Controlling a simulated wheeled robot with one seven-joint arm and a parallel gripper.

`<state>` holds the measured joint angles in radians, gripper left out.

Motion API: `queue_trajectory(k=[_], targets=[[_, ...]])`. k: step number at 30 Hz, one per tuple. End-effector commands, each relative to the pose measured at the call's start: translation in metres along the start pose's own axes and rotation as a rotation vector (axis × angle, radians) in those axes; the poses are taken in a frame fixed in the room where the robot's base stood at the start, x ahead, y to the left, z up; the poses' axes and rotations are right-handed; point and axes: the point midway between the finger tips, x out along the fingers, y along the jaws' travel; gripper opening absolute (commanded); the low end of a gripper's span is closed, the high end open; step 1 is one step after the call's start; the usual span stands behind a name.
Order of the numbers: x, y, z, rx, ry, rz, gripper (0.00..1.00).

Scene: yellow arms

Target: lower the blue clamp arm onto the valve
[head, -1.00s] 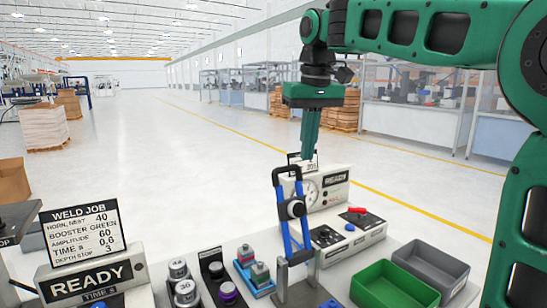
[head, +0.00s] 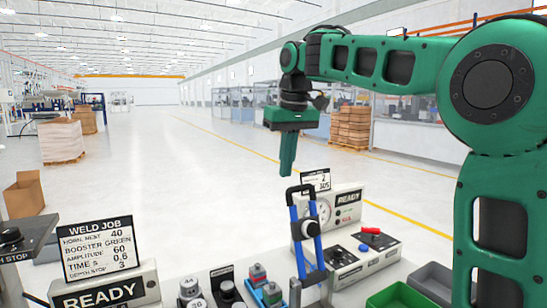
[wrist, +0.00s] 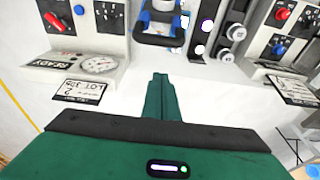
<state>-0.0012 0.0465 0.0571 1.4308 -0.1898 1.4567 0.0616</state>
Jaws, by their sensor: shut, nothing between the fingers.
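The blue clamp arm (head: 293,243) stands raised and nearly upright in the head view, with a black bar across its top and a black knob (head: 311,229) at its side. It also shows in the wrist view (wrist: 160,33) at the top middle. My gripper (head: 287,174) is shut and empty. It points down just above the clamp arm's top bar in the head view; the wrist view shows its closed fingers (wrist: 161,84) apart from the clamp. I cannot make out the valve clearly; the clamp's lower part is cut off at the head view's bottom edge.
A gauge panel marked READY (head: 343,207) stands behind the clamp. A control box with a red handle (head: 370,231) is to its right. Green (head: 400,297) and grey (head: 432,281) bins lie at lower right. Metal cylinders (head: 190,291) stand left of the clamp.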

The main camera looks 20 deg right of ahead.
Motion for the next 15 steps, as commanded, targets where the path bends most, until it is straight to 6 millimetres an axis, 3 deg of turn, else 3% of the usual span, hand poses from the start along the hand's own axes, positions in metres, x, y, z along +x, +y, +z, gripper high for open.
queue_trajectory(k=[5, 15], targets=[[0.032, -0.002, 0.001, -0.005, -0.004, -0.002, 0.00], [0.020, -0.004, 0.033, -0.007, 0.001, -0.002, 0.00]])
